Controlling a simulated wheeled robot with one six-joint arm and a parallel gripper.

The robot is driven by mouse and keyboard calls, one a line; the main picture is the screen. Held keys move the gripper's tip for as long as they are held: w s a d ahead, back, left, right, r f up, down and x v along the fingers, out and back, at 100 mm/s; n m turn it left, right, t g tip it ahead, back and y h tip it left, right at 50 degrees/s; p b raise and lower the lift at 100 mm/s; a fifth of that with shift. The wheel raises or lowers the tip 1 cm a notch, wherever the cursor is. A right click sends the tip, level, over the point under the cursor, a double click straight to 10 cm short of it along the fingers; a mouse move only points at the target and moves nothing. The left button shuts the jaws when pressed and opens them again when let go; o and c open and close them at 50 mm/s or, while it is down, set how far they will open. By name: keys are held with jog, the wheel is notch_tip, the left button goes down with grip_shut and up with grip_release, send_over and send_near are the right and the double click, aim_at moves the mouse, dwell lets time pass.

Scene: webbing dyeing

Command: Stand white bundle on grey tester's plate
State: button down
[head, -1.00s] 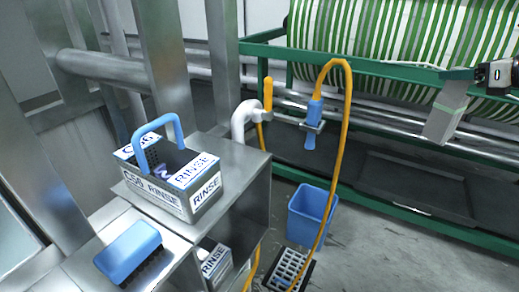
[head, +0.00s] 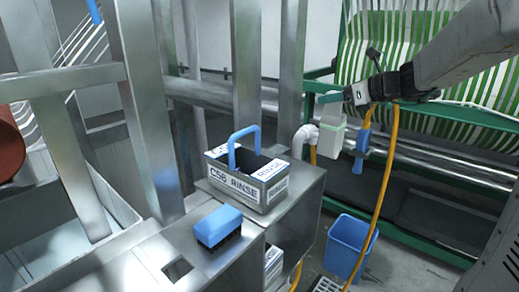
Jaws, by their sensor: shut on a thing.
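My gripper (head: 338,97) is at the upper right, in front of the green-striped webbing. It is shut on a pale block-shaped thing, which looks like the white bundle (head: 331,132). The bundle hangs roughly upright in the air, beyond and to the right of the rinse box. Its details are too small to tell. I cannot make out a grey tester or its plate in this view.
A box marked C56 RINSE (head: 239,186) with a blue handle stands on a steel bench (head: 296,206). A blue brush (head: 218,227) lies in front of it. A blue bucket (head: 348,246) is on the floor beside an orange hose (head: 383,190). Steel posts (head: 146,110) stand at left.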

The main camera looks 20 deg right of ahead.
jog(key=w+a+f, duration=0.2)
jog(key=a, duration=0.5)
jog(key=w+a+f, duration=0.3)
jog(key=a, duration=0.4)
jog(key=shift+w, duration=0.1)
jog(key=c, duration=0.9)
grip_release()
jog(key=shift+f, duration=0.1)
jog(key=shift+o, duration=0.2)
